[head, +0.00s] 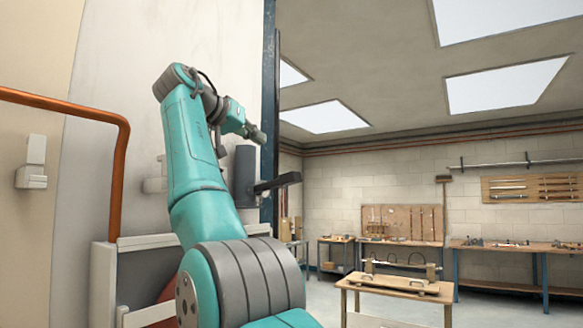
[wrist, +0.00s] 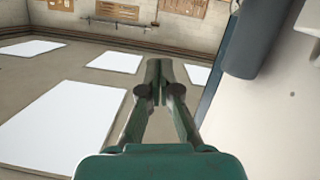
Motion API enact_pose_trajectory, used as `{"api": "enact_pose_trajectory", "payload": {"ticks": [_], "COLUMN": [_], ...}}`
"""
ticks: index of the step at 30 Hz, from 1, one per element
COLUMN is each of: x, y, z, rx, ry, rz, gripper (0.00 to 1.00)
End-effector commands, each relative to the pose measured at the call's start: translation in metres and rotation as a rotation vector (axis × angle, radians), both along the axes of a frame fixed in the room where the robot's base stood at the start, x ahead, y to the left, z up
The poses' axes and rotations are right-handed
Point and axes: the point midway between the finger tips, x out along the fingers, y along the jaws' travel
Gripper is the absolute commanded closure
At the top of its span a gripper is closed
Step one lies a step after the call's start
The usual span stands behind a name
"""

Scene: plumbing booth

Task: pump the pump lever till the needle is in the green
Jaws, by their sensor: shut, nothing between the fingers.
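The pump is a dark grey upright cylinder (head: 245,168) by the wall's edge, partly behind my arm. Its lever (head: 280,183) is a dark bar that sticks out to the right, roughly level and slightly raised at its outer end. My gripper (head: 262,137) is above the lever and apart from it, near the top of the cylinder. In the wrist view my gripper (wrist: 158,70) is shut and empty, and the grey cylinder (wrist: 252,42) shows at upper right. No gauge face or needle can be made out in either view.
A dark blue post (head: 268,80) stands just behind the pump. A copper pipe (head: 118,180) and a white wall box (head: 33,165) are at left. A wooden table (head: 398,285) and workbenches (head: 515,248) are farther off at right. The air right of the lever is clear.

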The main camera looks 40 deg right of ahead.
Motion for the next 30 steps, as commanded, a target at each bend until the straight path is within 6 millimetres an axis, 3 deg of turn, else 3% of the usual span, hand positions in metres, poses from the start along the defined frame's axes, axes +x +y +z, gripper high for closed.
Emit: {"api": "enact_pose_trajectory", "payload": {"ticks": [10, 21, 30], "x": [0.003, 0.019, 0.028], "y": [-0.009, -0.062, -0.094], "z": [-0.002, -0.016, -0.024], "rx": [0.001, 0.001, 0.0], "ry": [-0.001, -0.001, -0.002], "rz": [0.001, 0.001, 0.002], "gripper": [1.0, 1.0, 1.0]}}
